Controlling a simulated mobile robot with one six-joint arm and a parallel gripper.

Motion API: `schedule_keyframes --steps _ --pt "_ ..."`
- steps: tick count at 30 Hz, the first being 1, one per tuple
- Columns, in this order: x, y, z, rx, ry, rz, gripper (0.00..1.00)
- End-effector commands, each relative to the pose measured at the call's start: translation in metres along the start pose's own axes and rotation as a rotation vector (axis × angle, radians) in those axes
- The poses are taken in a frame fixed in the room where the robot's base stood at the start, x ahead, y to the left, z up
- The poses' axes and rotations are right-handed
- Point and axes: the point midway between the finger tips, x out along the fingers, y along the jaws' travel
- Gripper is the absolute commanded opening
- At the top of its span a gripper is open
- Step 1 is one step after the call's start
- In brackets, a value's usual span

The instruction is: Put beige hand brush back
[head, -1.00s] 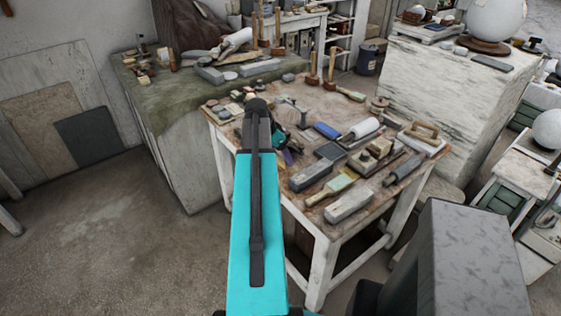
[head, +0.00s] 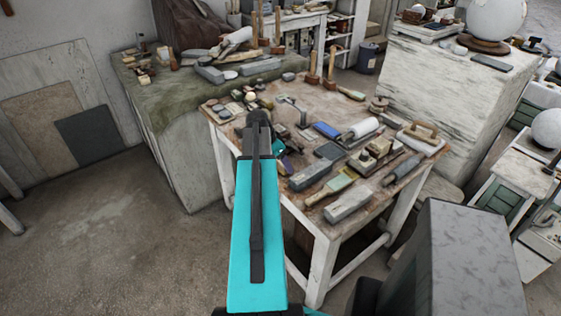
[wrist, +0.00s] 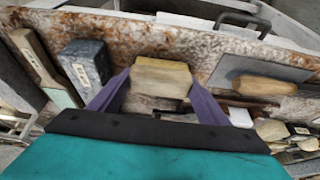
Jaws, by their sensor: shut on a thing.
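The beige hand brush (wrist: 161,78) shows as a pale tan block in the middle of the wrist view. My gripper (wrist: 159,74) has its two purple fingers on either side of it, shut on it. The brush's underside is hidden, so I cannot tell whether it touches the worktable or is just above it. In the head view my gripper (head: 284,162) is a small purple and teal shape over the worktable (head: 318,213), partly behind my arm. The brush cannot be made out there.
A dark blue-grey block (wrist: 86,65) and a wooden-handled tool (wrist: 38,58) lie left of the brush in the wrist view. A brown wooden handle (wrist: 262,86) lies to its right.

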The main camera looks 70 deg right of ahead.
Motion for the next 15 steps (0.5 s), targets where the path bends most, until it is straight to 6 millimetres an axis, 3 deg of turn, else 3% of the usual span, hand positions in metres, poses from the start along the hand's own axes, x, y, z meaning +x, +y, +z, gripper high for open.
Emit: schedule_keyframes --steps 2,3,6,15 --pt "0.0023 -0.0002 0.0015 -0.001 0.000 0.000 0.52" --pt "0.0016 -0.0001 0.0012 -0.001 0.000 0.000 0.75" --pt "0.0015 -0.0001 0.0011 0.000 0.000 0.000 0.89" --pt "0.0011 -0.0001 0.0008 0.000 0.000 0.000 0.89"
